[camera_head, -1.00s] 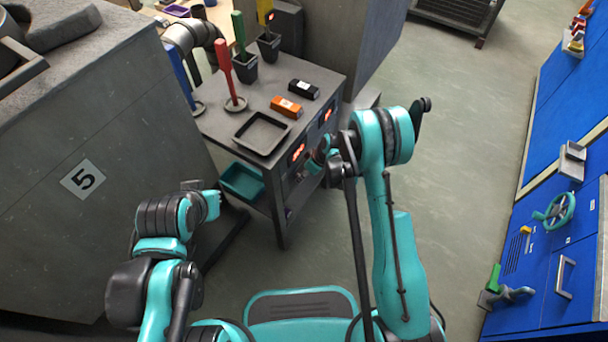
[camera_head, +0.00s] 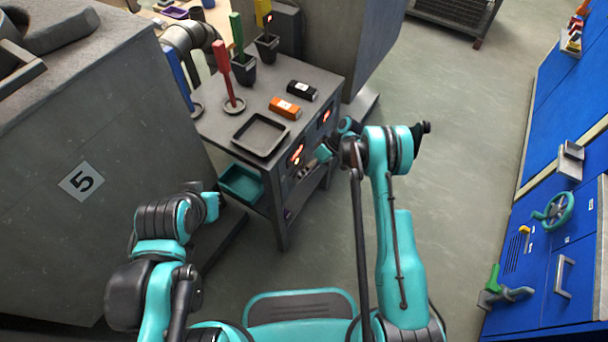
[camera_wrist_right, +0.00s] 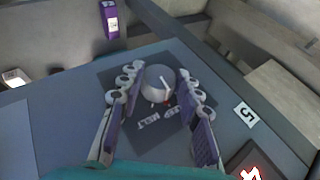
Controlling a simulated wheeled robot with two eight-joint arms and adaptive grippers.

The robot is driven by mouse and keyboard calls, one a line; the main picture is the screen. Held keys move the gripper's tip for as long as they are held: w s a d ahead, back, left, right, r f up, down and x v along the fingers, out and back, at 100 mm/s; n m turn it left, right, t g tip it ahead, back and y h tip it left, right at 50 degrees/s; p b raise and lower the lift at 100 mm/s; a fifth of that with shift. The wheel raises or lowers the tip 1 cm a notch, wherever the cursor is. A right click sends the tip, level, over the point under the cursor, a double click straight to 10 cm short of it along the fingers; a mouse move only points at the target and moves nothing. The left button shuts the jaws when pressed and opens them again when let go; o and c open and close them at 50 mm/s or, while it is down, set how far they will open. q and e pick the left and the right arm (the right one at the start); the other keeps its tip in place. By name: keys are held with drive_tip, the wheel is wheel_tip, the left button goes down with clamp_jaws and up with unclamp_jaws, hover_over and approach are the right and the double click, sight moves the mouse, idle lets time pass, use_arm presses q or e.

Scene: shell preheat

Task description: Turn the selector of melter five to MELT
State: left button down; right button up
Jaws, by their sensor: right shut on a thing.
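The selector, a round grey knob (camera_wrist_right: 158,88), sits on a dark plate (camera_wrist_right: 120,82) in the right wrist view. Lettering on the plate includes MELT (camera_wrist_right: 156,121); the other word is hard to read. A pale line runs along the knob, with a small red mark near its lower edge; the exact setting is unclear. A white tag 5 (camera_wrist_right: 245,114) is beside it. My right gripper (camera_wrist_right: 158,84) has a finger on either side of the knob and is shut on it. In the head view my right gripper (camera_head: 336,140) is at the bench front, partly hidden. My left gripper (camera_head: 212,203) hangs beside the large block marked 5.
The bench (camera_head: 215,125) carries a black tray (camera_head: 260,133), orange and black boxes, and colored upright tools. Red displays glow on its front. The large block (camera_head: 120,120) is at left. Blue cabinets (camera_head: 560,230) stand at right. Floor between is clear.

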idle(0.4)
drive_tip(key=o, duration=1.2)
drive_tip(key=shift+c, duration=0.2)
drive_tip(key=v, duration=1.2)
